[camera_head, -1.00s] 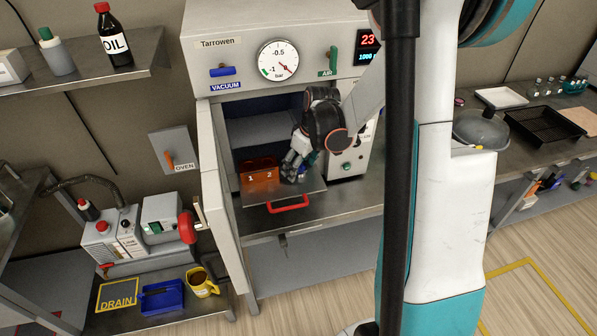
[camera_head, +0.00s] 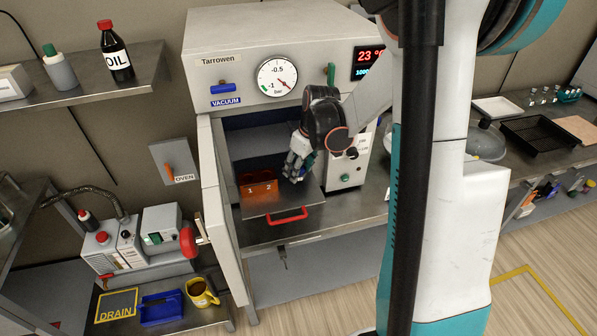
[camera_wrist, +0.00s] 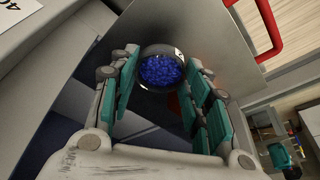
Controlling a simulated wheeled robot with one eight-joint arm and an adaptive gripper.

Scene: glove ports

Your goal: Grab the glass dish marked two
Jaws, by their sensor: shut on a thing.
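My gripper (camera_head: 294,172) is over the pulled-out metal shelf (camera_head: 262,224) of the open oven, to the right of the orange holder (camera_head: 258,190) marked 1 and 2. In the wrist view my gripper (camera_wrist: 163,72) is shut, its teal-padded fingers on either side of a round glass dish (camera_wrist: 160,71) full of blue beads. I see no number on the dish. In the head view the dish is mostly hidden by my fingers. I cannot tell whether it touches the shelf.
The oven door (camera_head: 222,215) stands open at the left of the shelf. A red handle (camera_head: 287,215) runs along the shelf's front. A control panel (camera_head: 347,160) stands close at the right. A pump (camera_head: 112,245) and yellow mug (camera_head: 201,292) are lower left.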

